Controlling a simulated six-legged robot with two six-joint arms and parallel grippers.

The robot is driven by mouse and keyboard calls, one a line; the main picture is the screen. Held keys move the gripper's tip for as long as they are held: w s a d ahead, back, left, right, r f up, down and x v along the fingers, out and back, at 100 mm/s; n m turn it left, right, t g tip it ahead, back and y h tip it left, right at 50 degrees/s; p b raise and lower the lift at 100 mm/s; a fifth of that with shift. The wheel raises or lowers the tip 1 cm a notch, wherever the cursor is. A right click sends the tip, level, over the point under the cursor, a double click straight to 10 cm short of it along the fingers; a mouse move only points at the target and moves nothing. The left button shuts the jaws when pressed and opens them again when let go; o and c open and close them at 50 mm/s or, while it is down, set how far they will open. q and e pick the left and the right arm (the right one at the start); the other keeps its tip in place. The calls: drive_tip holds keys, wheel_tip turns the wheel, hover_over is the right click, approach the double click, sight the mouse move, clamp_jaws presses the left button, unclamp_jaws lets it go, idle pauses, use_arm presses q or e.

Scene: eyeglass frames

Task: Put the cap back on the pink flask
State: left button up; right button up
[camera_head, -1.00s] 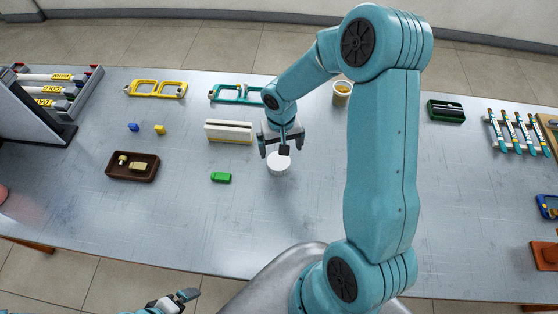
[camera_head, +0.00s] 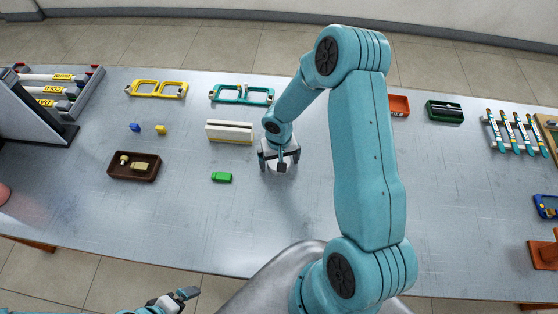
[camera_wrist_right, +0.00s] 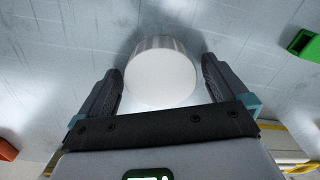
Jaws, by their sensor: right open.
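The white round cap (camera_wrist_right: 160,80) stands on the grey table between the fingers of my right gripper (camera_wrist_right: 162,66) in the right wrist view. The fingers are open, one on each side, with small gaps showing. In the head view my right gripper (camera_head: 279,163) is low over the cap, which it mostly covers. A pink rounded thing (camera_head: 3,194) is cut off at the left edge of the head view; I cannot tell whether it is the flask. My left gripper (camera_head: 182,297) is at the bottom edge, in front of the table; its opening is unclear.
A green block (camera_head: 221,177) lies left of my right gripper. A cream block (camera_head: 229,132) and teal eyeglass frame (camera_head: 241,95) are behind it. A brown tray (camera_head: 120,175) with small pieces stands further left. The front middle of the table (camera_head: 180,225) is clear.

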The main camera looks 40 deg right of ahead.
idle(0.3)
drive_tip(key=c, duration=1)
wheel_tip(320, 180, up, 20)
drive_tip(key=shift+b, duration=0.35)
